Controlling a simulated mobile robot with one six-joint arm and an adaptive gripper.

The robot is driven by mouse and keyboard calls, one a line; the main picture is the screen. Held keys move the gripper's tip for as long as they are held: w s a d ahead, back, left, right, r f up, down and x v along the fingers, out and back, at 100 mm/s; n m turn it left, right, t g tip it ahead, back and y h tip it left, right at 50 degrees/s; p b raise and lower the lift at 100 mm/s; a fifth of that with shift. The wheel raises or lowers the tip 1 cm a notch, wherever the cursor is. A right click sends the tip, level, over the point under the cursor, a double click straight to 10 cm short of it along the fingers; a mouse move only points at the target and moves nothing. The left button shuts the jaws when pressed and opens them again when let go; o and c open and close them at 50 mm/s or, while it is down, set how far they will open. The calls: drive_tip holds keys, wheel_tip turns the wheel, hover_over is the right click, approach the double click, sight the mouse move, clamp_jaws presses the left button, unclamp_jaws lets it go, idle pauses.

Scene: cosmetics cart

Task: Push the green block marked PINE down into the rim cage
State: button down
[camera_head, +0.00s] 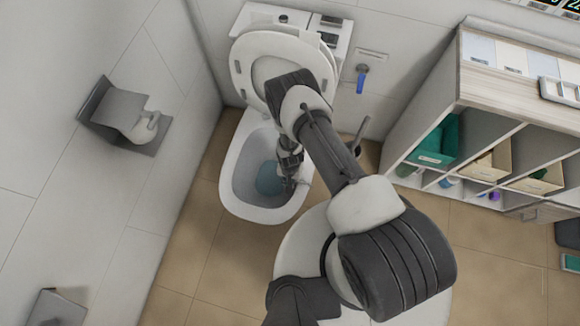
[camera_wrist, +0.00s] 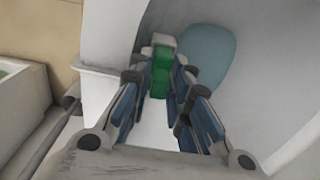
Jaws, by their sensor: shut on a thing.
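My gripper (camera_head: 291,170) reaches down into the toilet bowl, near the inner right side of its rim. In the wrist view its fingers (camera_wrist: 165,88) are shut on a green block (camera_wrist: 160,80), which stands out between the fingertips. A small whitish-grey piece (camera_wrist: 163,40) shows at the far end of the block. I cannot tell whether it is part of the rim cage or touches the block. The marking PINE cannot be read. In the head view the block and cage are too small or hidden behind my gripper to make out.
The toilet bowl (camera_head: 228,180) holds bluish water (camera_head: 268,180), and its lid (camera_head: 240,72) is up. A shelf unit (camera_head: 510,92) with coloured bins stands at the right. A toilet paper holder (camera_head: 125,113) is on the left wall. Tiled floor lies open left of the toilet.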

drive_tip(key=shift+f, duration=1.2)
drive_tip(key=c, duration=1.4)
unclamp_jaws()
drive_tip(key=shift+s, duration=0.1)
wheel_tip(320, 180, up, 12)
drive_tip(key=shift+a+r, duration=0.1)
